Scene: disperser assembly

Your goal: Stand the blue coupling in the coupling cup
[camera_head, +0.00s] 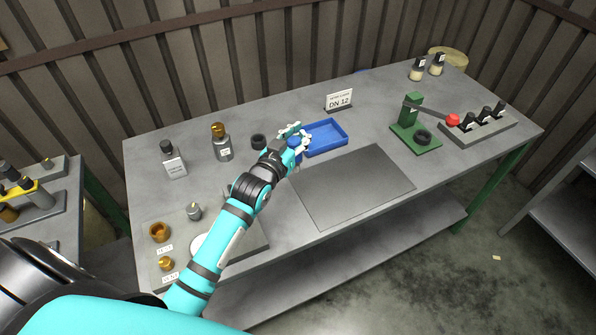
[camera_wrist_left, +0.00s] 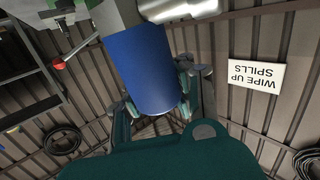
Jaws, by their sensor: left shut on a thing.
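My left gripper (camera_head: 294,137) is over the near left corner of the blue tray, partly hidden by its own wrist. The blue coupling (camera_head: 295,144) shows as a small blue patch at its fingers. In the left wrist view the blue coupling (camera_wrist_left: 145,70) is a large plain blue cylinder, gripped between the teal-padded fingers of my left gripper (camera_wrist_left: 157,98). A short black open cup (camera_head: 258,142) stands on the table just left of the gripper; it may be the coupling cup. A similar black ring (camera_head: 423,138) is on the green press base. My right gripper is not in view.
The blue tray (camera_head: 343,139) looks empty. A DN 12 sign (camera_head: 339,100) stands behind it. A dark flat plate (camera_head: 352,187) lies in front. Bottles (camera_head: 222,146) stand at left. The green press (camera_head: 411,110) has a red-knobbed lever, next to a rack (camera_head: 490,127) of vials.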

